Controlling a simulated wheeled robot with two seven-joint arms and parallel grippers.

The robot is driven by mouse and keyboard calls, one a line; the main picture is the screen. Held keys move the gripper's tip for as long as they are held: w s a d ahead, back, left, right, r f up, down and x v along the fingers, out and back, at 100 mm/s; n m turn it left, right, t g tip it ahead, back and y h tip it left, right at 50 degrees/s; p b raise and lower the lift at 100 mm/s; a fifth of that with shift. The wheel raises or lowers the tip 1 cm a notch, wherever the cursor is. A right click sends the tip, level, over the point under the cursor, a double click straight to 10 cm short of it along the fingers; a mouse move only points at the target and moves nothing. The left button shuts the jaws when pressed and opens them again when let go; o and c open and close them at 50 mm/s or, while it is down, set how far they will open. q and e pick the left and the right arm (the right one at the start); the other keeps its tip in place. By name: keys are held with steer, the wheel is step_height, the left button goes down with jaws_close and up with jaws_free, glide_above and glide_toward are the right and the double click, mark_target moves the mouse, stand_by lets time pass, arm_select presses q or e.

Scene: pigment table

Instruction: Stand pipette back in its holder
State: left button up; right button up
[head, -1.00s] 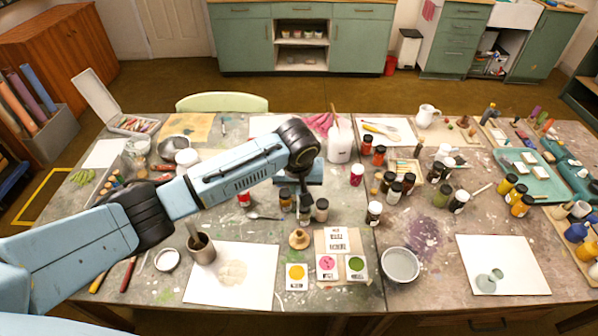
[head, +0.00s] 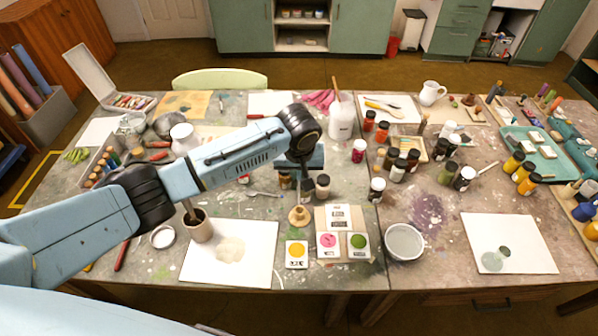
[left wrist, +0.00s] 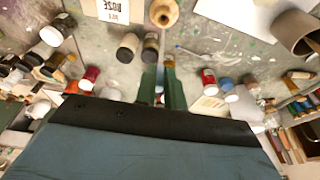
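The small round wooden holder (head: 299,216) stands on the table behind the paint cards. In the left wrist view it is at the top centre (left wrist: 164,13), with a dark opening in its top. My left gripper (head: 300,192) points down just above or behind it in the head view. In the left wrist view its two green fingers (left wrist: 161,68) lie close together with a narrow gap. No pipette is clearly visible elsewhere. My right gripper is out of view.
Small jars (head: 322,186) stand close beside the left gripper. Cards with yellow, pink and green spots (head: 297,254) lie in front of the holder. A cup with a brush (head: 199,227) stands to the left, a grey bowl (head: 404,242) to the right.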

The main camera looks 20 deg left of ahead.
arm_select(q)
steer(key=shift+f+b, duration=0.65)
steer(key=shift+f, duration=0.15)
steer(key=shift+f+b, duration=0.6)
steer(key=shift+f, duration=1.55)
steer(key=o, duration=0.6)
step_height(320, 180, up, 13)
steer(key=p, duration=0.1)
glide_above(299, 191)
steer(key=s+d, duration=0.1)
steer(key=s, duration=0.3)
steer(key=shift+d, duration=0.1)
